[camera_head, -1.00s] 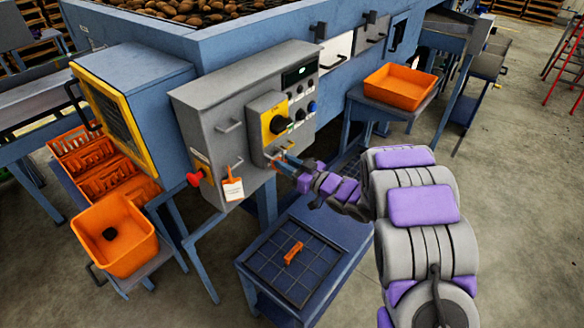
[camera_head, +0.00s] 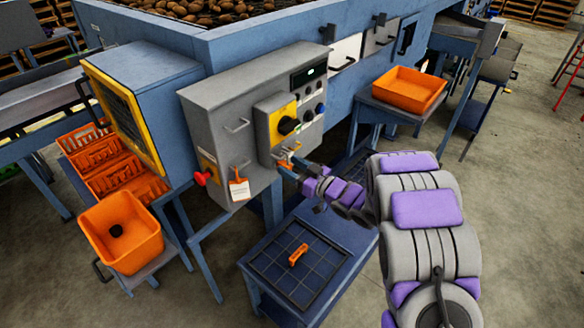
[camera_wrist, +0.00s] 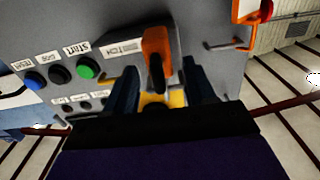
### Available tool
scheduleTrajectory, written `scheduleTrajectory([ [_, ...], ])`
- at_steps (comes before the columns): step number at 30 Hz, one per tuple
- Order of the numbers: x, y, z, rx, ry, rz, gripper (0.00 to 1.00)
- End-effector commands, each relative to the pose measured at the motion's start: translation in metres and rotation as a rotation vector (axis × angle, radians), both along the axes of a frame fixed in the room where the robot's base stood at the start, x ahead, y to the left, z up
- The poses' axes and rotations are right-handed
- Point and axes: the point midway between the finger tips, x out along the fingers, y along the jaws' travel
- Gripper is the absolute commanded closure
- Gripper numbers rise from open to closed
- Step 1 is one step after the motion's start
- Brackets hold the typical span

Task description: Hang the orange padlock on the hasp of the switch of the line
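An orange padlock (camera_wrist: 157,45) with a dark loop is at the grey control box below the yellow-backed switch (camera_head: 284,121); it also shows small in the head view (camera_head: 287,155). My gripper (camera_wrist: 158,82) is just in front of it, one dark finger on each side. Gaps show between the fingers and the orange body, so the gripper looks open. The switch's yellow plate (camera_wrist: 178,98) is partly hidden behind the fingers. The hasp is not clear, and I cannot tell whether the loop passes through it.
An orange piece with a white tag (camera_head: 239,188) hangs on the box, left of my gripper. A small orange item (camera_head: 298,254) lies on the gridded blue table (camera_head: 262,240). A red knob (camera_head: 202,178) sticks out at the box's left. Orange bins (camera_head: 120,225) stand at left.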

Motion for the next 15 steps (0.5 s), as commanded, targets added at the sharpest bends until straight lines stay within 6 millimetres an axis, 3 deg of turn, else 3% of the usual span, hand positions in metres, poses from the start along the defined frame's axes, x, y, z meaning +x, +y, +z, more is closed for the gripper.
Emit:
scheduleTrajectory([
  [9, -0.001, -0.002, 0.000, -0.001, 0.001, 0.000, 0.43],
  [15, -0.016, -0.023, -0.001, -0.003, 0.005, -0.006, 0.43],
])
